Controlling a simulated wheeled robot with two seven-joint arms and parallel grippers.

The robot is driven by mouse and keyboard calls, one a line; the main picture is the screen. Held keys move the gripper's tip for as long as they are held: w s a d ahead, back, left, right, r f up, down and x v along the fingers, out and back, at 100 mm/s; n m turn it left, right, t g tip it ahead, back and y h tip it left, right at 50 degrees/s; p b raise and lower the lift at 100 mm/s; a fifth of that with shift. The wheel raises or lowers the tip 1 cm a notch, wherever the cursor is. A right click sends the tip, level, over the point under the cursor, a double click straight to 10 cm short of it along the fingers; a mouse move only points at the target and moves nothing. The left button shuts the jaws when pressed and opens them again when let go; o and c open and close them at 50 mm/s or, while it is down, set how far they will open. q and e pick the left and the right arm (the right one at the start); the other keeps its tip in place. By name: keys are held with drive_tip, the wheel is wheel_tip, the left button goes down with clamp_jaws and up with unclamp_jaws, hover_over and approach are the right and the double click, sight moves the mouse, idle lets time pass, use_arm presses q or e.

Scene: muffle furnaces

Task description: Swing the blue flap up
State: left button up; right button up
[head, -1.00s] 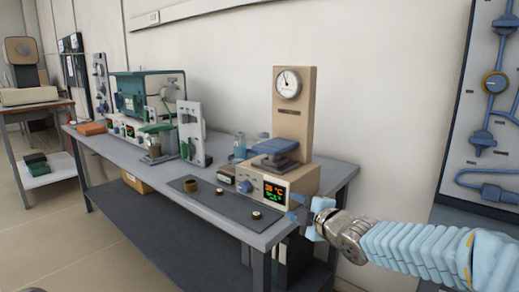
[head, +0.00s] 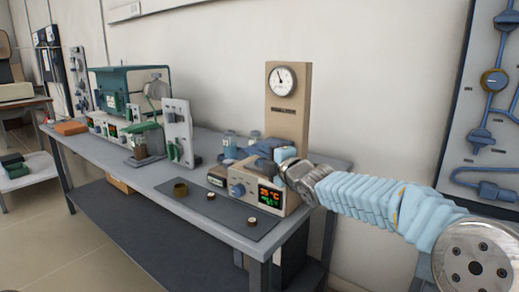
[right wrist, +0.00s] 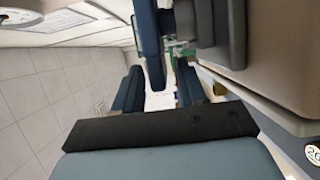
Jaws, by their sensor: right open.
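The blue flap (head: 262,147) is on the beige instrument with a round dial, at the near right end of the bench. My right gripper (head: 272,157) is at the flap's right side and hides much of it in the head view. In the right wrist view, my right gripper's two dark blue fingers (right wrist: 158,76) are apart. A blue bar (right wrist: 150,45), apparently the flap's edge, reaches down between them. I cannot tell whether it touches a finger. My left gripper is not in view.
The instrument's control box (head: 258,192) has a lit display and a knob. A dark mat (head: 222,208) with small round pieces lies in front. A white upright panel (head: 177,130) and a green machine (head: 130,88) stand further left. A pipe panel (head: 490,110) is at right.

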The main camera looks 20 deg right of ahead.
drive_tip(key=shift+x, duration=1.4)
clamp_jaws()
